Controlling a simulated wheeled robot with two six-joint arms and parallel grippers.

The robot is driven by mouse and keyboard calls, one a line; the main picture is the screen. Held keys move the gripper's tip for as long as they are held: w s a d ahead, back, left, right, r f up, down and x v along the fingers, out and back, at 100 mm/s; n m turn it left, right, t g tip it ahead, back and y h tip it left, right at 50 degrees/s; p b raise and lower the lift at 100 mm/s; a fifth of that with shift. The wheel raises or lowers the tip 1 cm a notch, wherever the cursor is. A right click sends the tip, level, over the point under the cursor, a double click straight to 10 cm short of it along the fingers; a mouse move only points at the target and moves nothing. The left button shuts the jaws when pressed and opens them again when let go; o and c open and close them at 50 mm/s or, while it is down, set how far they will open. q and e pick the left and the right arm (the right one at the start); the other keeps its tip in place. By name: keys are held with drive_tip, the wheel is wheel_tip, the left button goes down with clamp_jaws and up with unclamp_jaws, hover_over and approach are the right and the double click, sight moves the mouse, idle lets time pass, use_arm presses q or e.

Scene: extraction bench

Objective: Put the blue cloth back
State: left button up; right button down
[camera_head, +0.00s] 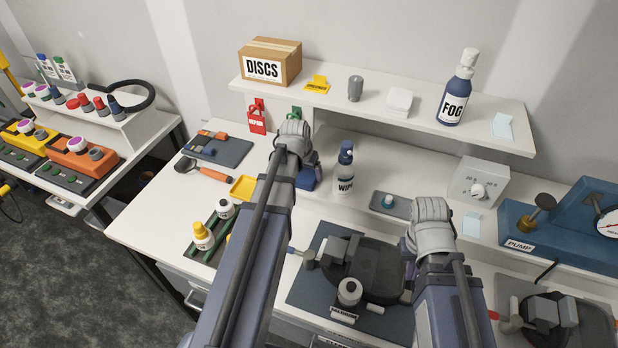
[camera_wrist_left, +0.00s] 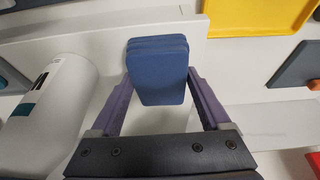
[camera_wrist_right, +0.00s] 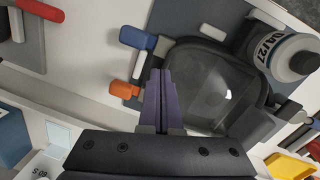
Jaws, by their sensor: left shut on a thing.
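The blue cloth (camera_wrist_left: 157,70) is a folded stack of dark blue layers between the fingers of my left gripper (camera_wrist_left: 157,88). The gripper is shut on it, and the cloth appears over the white bench surface. In the head view the cloth (camera_head: 307,179) shows below my left wrist, left of the WIPE bottle (camera_head: 344,176); my forearm hides part of that area. My right gripper (camera_wrist_right: 160,75) has its fingers together with nothing between them. It hangs over the black round device (camera_head: 375,270) on the dark mat (camera_head: 310,283).
The shelf (camera_head: 320,98) above holds the DISCS box (camera_head: 262,66), a white folded stack (camera_head: 398,101) and the FOG bottle (camera_head: 455,95). A yellow tray (camera_head: 242,188) lies left of my left arm. A grey tray (camera_head: 390,205) lies right of the WIPE bottle.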

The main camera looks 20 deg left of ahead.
use_arm(q)
drive_tip(key=shift+r, duration=0.1)
use_arm(e)
drive_tip(key=shift+a, duration=0.1)
use_arm(q)
drive_tip(key=shift+f, duration=0.25)
use_arm(e)
drive_tip(key=shift+f, duration=0.2)
use_arm(q)
drive_tip(key=o, duration=1.3)
drive_tip(key=shift+r, duration=0.1)
use_arm(e)
drive_tip(key=shift+r, duration=0.1)
use_arm(q)
drive_tip(key=shift+r, duration=0.1)
use_arm(e)
drive_tip(key=shift+r, duration=0.1)
use_arm(q)
drive_tip(key=p+v, duration=1.1)
drive_tip(key=v, duration=0.1)
drive_tip(key=shift+s+r+p, duration=0.1)
drive_tip(key=shift+p, duration=0.2)
use_arm(e)
wheel_tip(320, 180, up, 12)
drive_tip(key=shift+f, duration=0.25)
drive_tip(key=shift+s, duration=0.1)
